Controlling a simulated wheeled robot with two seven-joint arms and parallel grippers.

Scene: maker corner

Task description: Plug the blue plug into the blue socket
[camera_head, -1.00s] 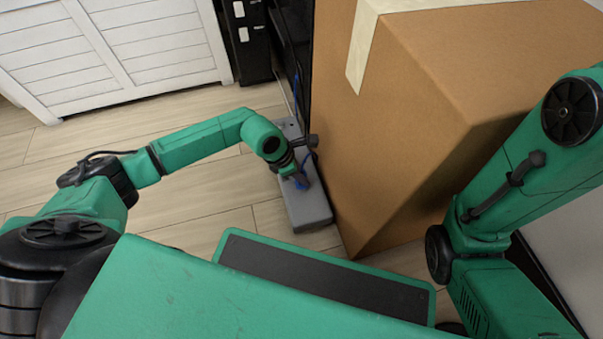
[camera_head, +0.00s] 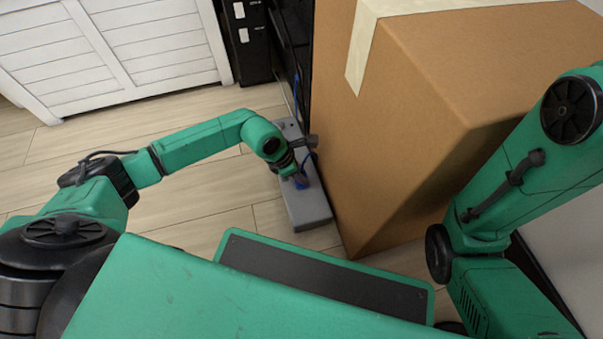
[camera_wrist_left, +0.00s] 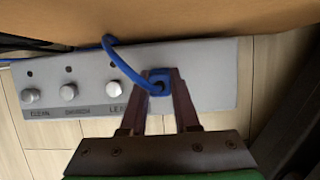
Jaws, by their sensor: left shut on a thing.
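My left gripper (camera_wrist_left: 160,92) is shut on the blue plug (camera_wrist_left: 160,80). In the left wrist view the plug sits between the fingertips over the right part of the grey strip (camera_wrist_left: 215,75), with its blue cable (camera_wrist_left: 122,66) looping up and left. In the head view the left gripper (camera_head: 297,177) reaches down onto the strip (camera_head: 308,212), with blue of the plug (camera_head: 304,184) beside it. I see no blue socket; the plug and fingers may cover it. I cannot tell whether the plug is seated. My right gripper is out of view.
A large cardboard box (camera_head: 400,130) stands close along the strip's right side. A black cabinet (camera_head: 250,45) and white louvred doors (camera_head: 120,45) are behind. Several light knobs, one of them a round knob (camera_wrist_left: 68,92), sit on the strip's left part. Wooden floor left of the strip is clear.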

